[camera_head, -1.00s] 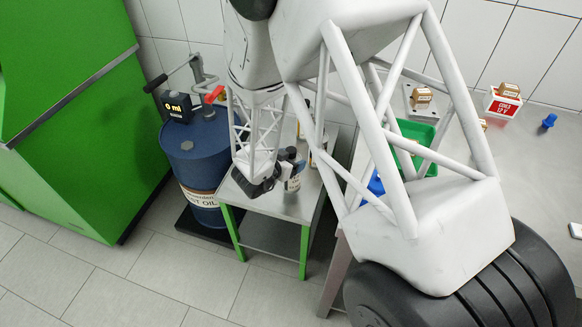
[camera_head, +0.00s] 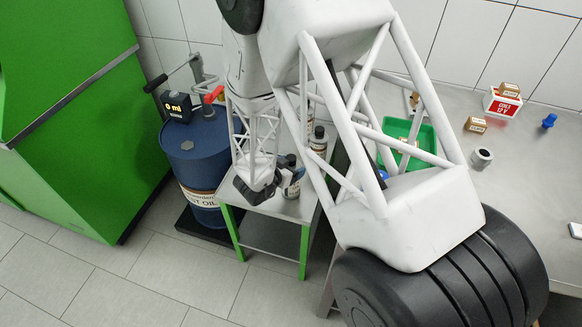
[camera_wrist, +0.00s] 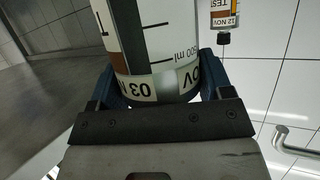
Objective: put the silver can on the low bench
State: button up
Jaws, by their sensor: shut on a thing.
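My gripper (camera_wrist: 160,92) is shut on a pale cylindrical labelled bottle (camera_wrist: 165,50), with a dark strip, a 500 ml scale and a "NOV" date band, in the wrist view. I cannot tell whether this is the silver can. In the head view my gripper (camera_head: 278,182) is at the low bench (camera_head: 262,203), a grey-topped table with green legs; whether the held bottle touches its top is unclear. A short silvery cylinder (camera_head: 482,158) with a dark opening stands on the large bench to the right.
A dark-capped bottle (camera_head: 318,140) stands at the low bench's back right. A blue oil drum (camera_head: 195,155) is close on its left. The large bench (camera_head: 540,150) holds a green bin (camera_head: 410,130) and several small boxes. My arm hides much between the benches.

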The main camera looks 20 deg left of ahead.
jog(key=shift+f, duration=0.1)
jog(key=o, duration=1.2)
jog(key=shift+c, duration=0.2)
jog(key=v, duration=1.2)
dwell(0.4)
